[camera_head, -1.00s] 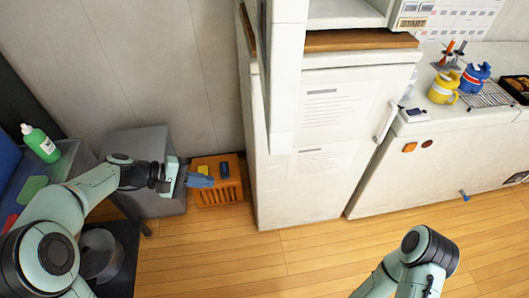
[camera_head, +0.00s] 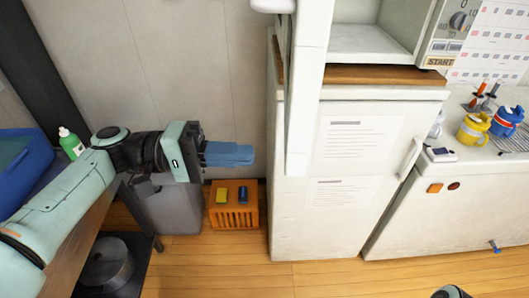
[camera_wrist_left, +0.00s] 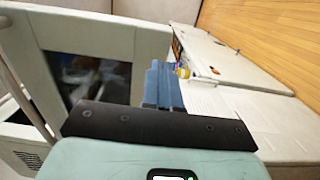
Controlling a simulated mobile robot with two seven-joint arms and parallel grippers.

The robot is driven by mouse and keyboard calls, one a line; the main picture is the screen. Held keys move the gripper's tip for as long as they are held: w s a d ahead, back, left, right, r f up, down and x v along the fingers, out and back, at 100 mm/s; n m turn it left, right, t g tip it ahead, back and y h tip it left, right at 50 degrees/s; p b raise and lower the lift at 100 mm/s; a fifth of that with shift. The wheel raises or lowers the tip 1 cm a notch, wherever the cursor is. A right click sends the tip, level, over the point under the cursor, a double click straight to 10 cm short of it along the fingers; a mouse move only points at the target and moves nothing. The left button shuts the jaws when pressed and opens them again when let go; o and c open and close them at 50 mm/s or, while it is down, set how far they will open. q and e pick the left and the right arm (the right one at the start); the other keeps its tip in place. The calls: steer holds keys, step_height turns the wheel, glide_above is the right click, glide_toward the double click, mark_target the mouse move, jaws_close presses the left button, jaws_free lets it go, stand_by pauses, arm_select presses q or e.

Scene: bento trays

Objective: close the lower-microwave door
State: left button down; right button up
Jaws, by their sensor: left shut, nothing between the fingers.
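The lower microwave (camera_head: 372,56) stands at the top right on a wooden board above a white fridge-like cabinet. Its white door (camera_head: 309,85) stands open, seen nearly edge-on in the head view. In the left wrist view a white-framed door with a dark window (camera_wrist_left: 95,78) fills the left, behind the fingers. My left gripper (camera_head: 230,153) is shut and empty, its blue fingers pointing right. In the head view it is left of the door with a visible gap. The fingers also show in the left wrist view (camera_wrist_left: 163,86). My right gripper is out of view.
The white cabinet (camera_head: 345,220) has a handle on its right. A wooden crate (camera_head: 234,217) and a grey bin (camera_head: 170,208) stand on the floor below my left gripper. A green bottle (camera_head: 71,143) is at left. Yellow and blue jugs stand on the right counter.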

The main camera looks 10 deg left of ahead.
arm_select(q)
steer(key=d, duration=0.2)
steer(key=w+d, duration=0.1)
steer(key=d, duration=0.1)
steer(key=shift+d, duration=0.3)
